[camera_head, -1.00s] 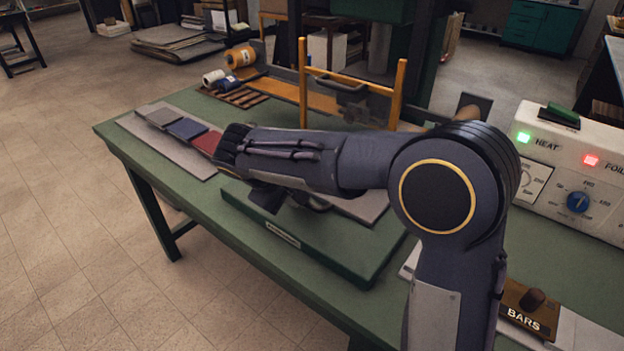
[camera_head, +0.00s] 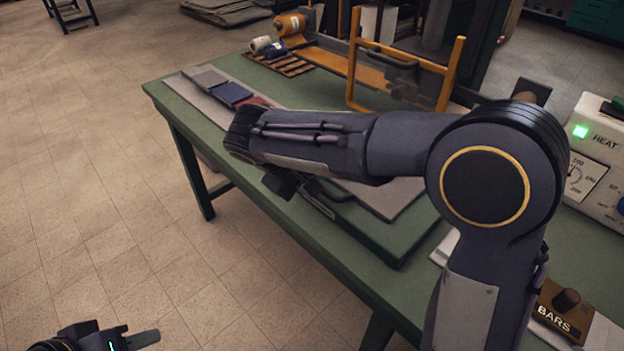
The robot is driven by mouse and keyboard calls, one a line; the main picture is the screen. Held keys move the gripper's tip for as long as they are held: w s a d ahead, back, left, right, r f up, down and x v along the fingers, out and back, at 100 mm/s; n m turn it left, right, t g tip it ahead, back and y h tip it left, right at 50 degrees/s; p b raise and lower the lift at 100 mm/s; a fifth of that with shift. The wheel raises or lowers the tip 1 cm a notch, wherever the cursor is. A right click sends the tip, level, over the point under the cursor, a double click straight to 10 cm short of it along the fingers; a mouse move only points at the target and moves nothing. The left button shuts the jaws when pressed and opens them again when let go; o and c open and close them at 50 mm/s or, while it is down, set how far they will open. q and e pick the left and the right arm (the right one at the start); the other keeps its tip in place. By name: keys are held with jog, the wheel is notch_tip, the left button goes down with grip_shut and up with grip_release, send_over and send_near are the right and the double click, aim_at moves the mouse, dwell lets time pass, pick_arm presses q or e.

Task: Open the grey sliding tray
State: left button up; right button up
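The grey sliding tray (camera_head: 400,194) lies on a dark green base (camera_head: 400,240) on the green workbench. Its dark curved handle (camera_head: 332,192) shows at its front, partly behind my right arm. My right gripper (camera_head: 284,186) is at the handle's left end, close to the base's front edge. The forearm and wrist hide most of it, so its grip on the handle cannot be made out. My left gripper (camera_head: 130,341) is low at the bottom left over the floor, apart from the bench. It is cut off by the frame edge.
Grey, blue and red swatches (camera_head: 232,93) lie on a board at the bench's far left. An orange frame (camera_head: 353,75) stands behind my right arm. A control box (camera_head: 590,165) and a BARS box (camera_head: 562,309) are at the right.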

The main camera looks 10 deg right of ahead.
jog(key=shift+o, duration=0.6)
jog(key=p+v, duration=0.1)
jog(key=v, duration=0.6)
jog(key=shift+a+r, duration=0.25)
jog(key=shift+r, duration=0.1)
